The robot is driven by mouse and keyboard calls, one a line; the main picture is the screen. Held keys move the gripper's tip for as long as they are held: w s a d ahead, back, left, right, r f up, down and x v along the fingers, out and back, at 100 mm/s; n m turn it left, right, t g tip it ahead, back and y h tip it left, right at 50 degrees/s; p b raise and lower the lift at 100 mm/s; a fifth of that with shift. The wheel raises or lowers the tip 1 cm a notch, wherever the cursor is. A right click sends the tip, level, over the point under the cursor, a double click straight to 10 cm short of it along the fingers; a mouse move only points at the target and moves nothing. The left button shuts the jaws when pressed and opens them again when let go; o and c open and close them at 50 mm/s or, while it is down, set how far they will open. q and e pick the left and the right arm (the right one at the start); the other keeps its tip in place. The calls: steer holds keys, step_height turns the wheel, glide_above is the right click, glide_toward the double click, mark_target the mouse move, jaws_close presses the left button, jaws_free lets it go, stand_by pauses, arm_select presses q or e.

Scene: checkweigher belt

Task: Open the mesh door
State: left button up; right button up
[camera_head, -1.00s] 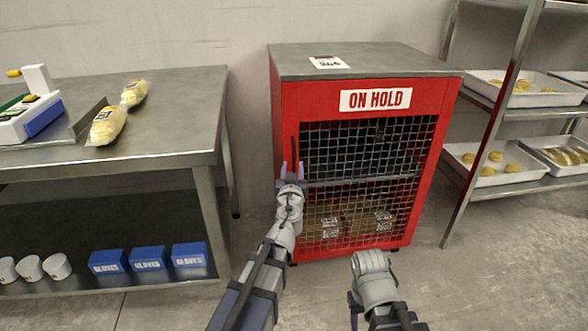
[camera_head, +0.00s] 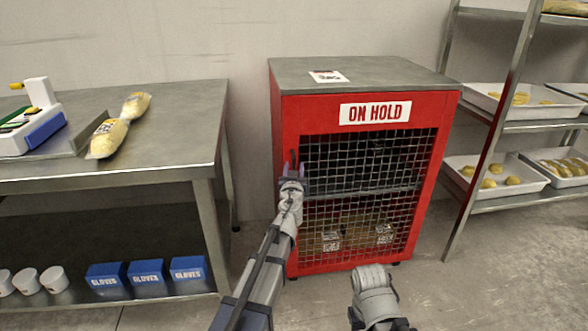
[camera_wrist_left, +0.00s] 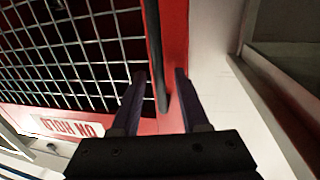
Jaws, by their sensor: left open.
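The mesh door (camera_head: 365,190) is the front of a red cabinet marked ON HOLD, and it looks closed. Its dark upright bar handle (camera_head: 293,158) is on the left edge of the door. My left gripper (camera_head: 292,168) is open at the handle's lower part. In the left wrist view, the handle (camera_wrist_left: 153,50) runs down between the two open fingers of my left gripper (camera_wrist_left: 160,82). The mesh (camera_wrist_left: 75,60) shows on the left there. I cannot tell whether a finger touches the handle. My right arm shows at the bottom, but its gripper fingers do not.
A steel table (camera_head: 160,165) with bagged food stands at the left, with blue glove boxes (camera_head: 147,278) below. A rack (camera_head: 490,150) with food trays stands at the right. Floor in front is partly free.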

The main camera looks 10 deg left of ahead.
arm_select(q)
jaws_close()
stand_by(0.3)
stand_by(1.1)
